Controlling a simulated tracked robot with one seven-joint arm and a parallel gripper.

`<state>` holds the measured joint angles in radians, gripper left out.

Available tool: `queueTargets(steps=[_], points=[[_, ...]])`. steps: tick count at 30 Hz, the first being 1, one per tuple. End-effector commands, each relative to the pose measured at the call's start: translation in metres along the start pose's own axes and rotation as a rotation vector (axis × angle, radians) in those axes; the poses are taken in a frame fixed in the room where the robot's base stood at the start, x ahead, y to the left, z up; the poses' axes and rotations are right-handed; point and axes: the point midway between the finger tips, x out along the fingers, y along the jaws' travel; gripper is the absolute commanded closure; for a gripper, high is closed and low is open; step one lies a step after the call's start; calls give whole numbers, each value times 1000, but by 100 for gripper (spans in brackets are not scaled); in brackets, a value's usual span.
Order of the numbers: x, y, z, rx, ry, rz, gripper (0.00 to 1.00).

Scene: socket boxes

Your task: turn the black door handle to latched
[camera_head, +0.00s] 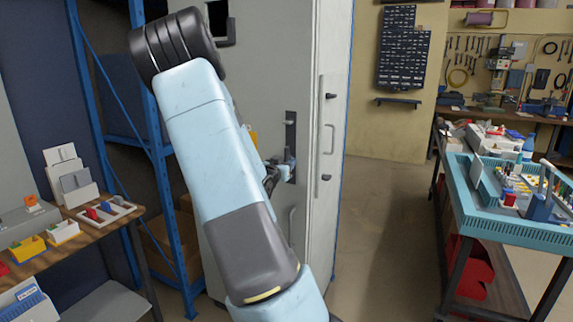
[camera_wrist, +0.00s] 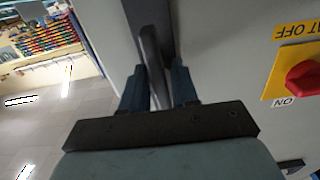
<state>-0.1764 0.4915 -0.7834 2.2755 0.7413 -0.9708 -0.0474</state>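The black door handle (camera_wrist: 151,50) shows in the wrist view as a dark upright bar in front of a dark recessed plate (camera_head: 291,147) on the grey cabinet door (camera_head: 262,70). My gripper (camera_wrist: 160,85) has one dark blue finger on each side of the bar. The left finger looks close against it. Whether the right finger touches it is unclear. In the head view my gripper (camera_head: 286,170) is at the lower part of the plate, and my arm hides part of the door. The handle's turn angle is hard to read.
A red knob (camera_wrist: 302,77) on a yellow plate (camera_wrist: 284,70) is beside my gripper. Blue shelving (camera_head: 160,150) and a wooden table (camera_head: 75,235) stand left. A teal tray table (camera_head: 500,222) stands right. The floor (camera_head: 385,220) between cabinet and tray table is clear.

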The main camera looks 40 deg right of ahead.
Motion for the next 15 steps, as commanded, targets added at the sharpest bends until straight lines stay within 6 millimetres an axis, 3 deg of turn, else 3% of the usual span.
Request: queueTargets(steps=[3,11,15], points=[[0,0,-1,0,2,0,61],[-1,0,-1,1,3,0,61],[-12,-1,-1,2,3,-2,61]])
